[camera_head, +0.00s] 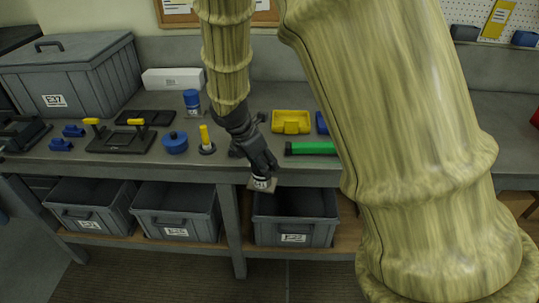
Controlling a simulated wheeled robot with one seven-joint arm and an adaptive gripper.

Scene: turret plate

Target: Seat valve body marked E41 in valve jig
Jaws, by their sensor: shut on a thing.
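My gripper (262,172) is shut on a small grey block with a white label (262,184). The label's text looks like it ends in 41, but it is too small to read surely. The gripper points down, just in front of the bench's front edge and above an open bin. A black fixture plate with two yellow clamps (120,141) lies on the bench to the left. It may be the valve jig; I cannot tell for certain. My own arm hides part of the bench on the right.
On the bench (222,172) stand a blue round part (175,142), a yellow-handled post (206,140), a yellow bin (291,122), a green cylinder (310,148) and a large lidded grey crate (70,75). Open grey bins (293,232) sit on the shelf below.

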